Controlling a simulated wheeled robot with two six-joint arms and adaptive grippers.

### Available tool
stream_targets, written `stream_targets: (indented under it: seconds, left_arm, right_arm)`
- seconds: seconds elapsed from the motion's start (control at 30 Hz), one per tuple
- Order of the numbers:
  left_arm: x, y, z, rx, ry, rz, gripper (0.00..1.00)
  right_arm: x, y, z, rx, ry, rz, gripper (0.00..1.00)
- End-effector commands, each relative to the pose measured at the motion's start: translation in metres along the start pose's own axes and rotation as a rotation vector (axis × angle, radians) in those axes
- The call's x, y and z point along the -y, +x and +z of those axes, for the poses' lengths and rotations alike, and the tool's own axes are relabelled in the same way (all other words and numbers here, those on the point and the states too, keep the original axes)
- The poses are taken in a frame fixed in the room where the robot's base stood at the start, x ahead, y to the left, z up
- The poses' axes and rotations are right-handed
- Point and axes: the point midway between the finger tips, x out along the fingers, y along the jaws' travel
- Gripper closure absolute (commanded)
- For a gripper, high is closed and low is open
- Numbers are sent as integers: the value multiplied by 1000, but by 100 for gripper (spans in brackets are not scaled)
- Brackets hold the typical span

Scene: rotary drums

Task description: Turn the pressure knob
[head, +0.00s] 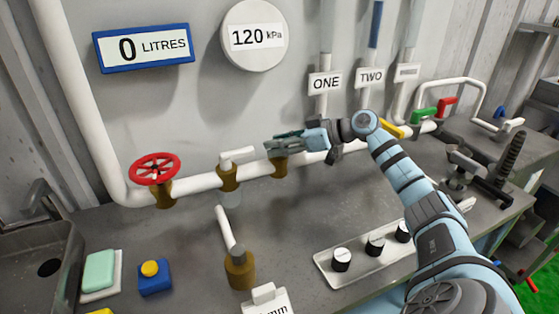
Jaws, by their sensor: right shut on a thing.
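A brass fitting (278,166) sits on the white horizontal pipe, below and to the right of the round gauge (256,38) that reads 120 kPa. My right gripper (284,143) reaches in from the right and is shut at the top of this fitting, on what appears to be the pressure knob. Its fingers hide most of the knob, so I cannot see its shape or angle. My left gripper is not in view.
A red handwheel (154,169) and a white lever valve (236,155) stand on the pipe to the left. A panel with several black knobs (375,244) lies on the counter below my arm. Coloured levers (424,115) are at right. A blue-framed display (144,47) reads 0 LITRES.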

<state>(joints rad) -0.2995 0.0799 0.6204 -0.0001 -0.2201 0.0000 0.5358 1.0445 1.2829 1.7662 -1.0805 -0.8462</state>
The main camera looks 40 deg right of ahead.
Motion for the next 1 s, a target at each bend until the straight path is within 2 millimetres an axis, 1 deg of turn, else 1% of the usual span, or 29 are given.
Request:
stream_targets:
  seconds: [0.03,0.2,0.4,0.7,1.0]
  left_arm:
    - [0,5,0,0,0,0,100]
    - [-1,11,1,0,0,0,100]
    - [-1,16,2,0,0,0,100]
    - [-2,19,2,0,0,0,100]
    - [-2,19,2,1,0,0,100]
  right_arm:
    - [0,2,2,-2,-9,-38,90]
    - [1,2,0,-1,-61,-163,90]
    - [1,1,0,3,-99,-253,90]
    - [2,1,2,9,-123,-311,90]
    - [2,1,3,12,-127,-322,90]
